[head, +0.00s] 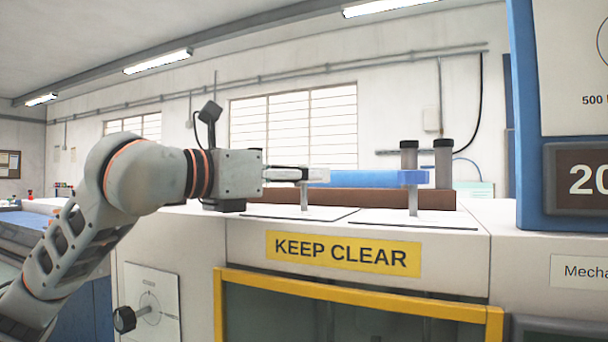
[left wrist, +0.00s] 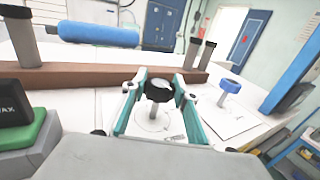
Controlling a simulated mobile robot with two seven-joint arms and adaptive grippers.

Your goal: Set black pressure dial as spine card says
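The black dial (left wrist: 158,88) stands on a short metal post above a white card (left wrist: 148,121) with a printed circle, in the left wrist view. My left gripper (left wrist: 160,82) has one finger on each side of the dial and appears closed on it. In the head view my left gripper (head: 308,174) reaches in level from the left, over the dial's post (head: 304,197); its fingers mostly hide the dial there. A blue dial (head: 413,178) stands to the right, also visible in the left wrist view (left wrist: 229,86). No spine card is readable. My right gripper is out of view.
A brown bar (head: 390,198) and a blue roller (head: 365,179) lie behind the dials, near dark-topped posts (head: 444,158). A yellow KEEP CLEAR sign (head: 343,254) is below. Another black knob (head: 124,319) is on the front panel. A blue-framed display (head: 590,180) stands right.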

